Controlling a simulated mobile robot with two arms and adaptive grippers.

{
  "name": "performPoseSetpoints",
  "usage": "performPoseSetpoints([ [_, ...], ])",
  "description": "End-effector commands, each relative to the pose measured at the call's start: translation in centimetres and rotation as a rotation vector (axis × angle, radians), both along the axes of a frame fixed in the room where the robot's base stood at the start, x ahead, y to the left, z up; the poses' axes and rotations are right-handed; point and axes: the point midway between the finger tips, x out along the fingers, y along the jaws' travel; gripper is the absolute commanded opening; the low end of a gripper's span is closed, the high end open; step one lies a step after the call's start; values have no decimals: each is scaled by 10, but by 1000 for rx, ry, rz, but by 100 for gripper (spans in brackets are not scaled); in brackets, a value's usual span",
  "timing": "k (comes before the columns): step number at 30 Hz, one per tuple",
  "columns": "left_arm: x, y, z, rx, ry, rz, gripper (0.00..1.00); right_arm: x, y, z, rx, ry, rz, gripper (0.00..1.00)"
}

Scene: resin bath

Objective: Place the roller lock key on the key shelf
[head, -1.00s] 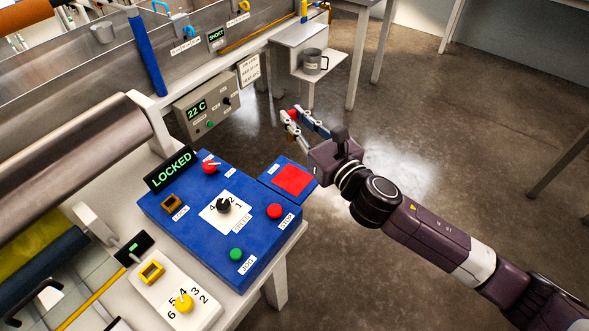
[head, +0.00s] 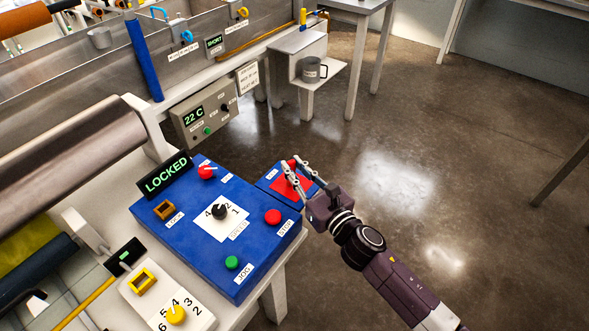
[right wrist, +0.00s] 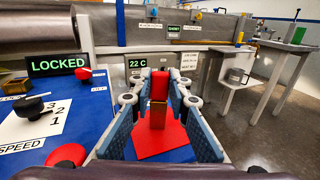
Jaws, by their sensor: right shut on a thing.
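In the head view the fingers mostly hide the key. The key shelf (head: 268,181) is a small blue ledge with a red square, beside the blue control panel. The key is over the red square (right wrist: 160,146); I cannot tell whether it touches. My left gripper is not in view.
The blue control panel (head: 240,258) has a red stop button (head: 273,217), a green jog button, a speed knob and a LOCKED sign (head: 166,175). A grey temperature box (head: 203,120) stands behind. Open floor lies to the right.

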Motion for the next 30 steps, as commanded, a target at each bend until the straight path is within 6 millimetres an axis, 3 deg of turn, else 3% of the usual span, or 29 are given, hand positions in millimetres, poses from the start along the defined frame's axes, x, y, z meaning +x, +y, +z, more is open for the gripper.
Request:
performPoseSetpoints([
  [8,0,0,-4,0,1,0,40,0,0,-4,1,0,0,0],
  [9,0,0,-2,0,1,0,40,0,0,-2,1,1,0,21],
  [13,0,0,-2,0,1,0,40,0,0,-2,1,1,0,34],
  [24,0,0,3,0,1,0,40,0,0,4,0,0,0,34],
  [30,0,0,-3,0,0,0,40,-27,-16,-1,-2,2,0,34],
])
